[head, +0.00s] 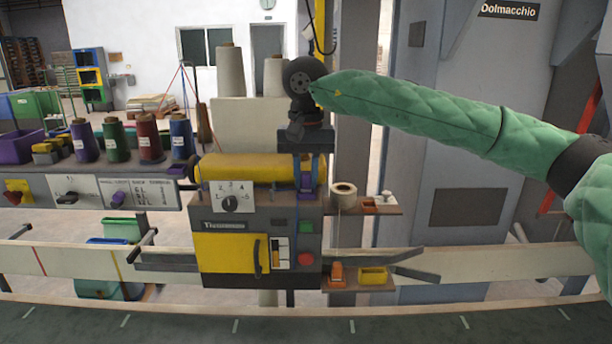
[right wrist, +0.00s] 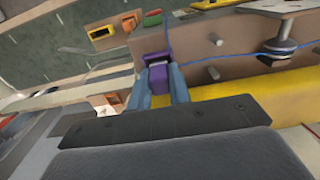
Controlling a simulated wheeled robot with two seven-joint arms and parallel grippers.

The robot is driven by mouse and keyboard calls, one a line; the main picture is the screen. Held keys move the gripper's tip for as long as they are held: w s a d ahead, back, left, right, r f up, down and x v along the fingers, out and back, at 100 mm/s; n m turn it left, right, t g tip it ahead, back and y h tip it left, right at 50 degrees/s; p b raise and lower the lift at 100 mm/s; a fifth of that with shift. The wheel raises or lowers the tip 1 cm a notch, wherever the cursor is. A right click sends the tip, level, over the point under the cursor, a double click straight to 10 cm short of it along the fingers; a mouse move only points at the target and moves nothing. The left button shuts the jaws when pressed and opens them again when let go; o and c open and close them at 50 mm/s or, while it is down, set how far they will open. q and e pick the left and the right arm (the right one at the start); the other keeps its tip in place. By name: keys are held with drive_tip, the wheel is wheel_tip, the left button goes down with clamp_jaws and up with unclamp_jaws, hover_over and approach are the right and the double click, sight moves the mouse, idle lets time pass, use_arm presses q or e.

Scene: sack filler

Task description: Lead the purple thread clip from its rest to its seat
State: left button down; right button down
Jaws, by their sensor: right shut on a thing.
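My right gripper (right wrist: 160,92) is shut on the purple thread clip (right wrist: 158,80), which sits between its two blue-grey fingers. A purple block shows just beyond the fingertips; I cannot tell whether it is part of the clip or its holder. A blue thread (right wrist: 225,48) runs right from near the clip along the brown panel (right wrist: 200,50). Which place is the clip's seat is unclear. My left gripper is out of view.
The yellow roller (head: 240,170) lies close by the hand. Shelves at right hold a thread spool (head: 343,190) and a yellow tray (head: 373,275). Coloured thread cones (head: 150,140) stand at left.

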drive_tip(key=c, duration=1.2)
unclamp_jaws()
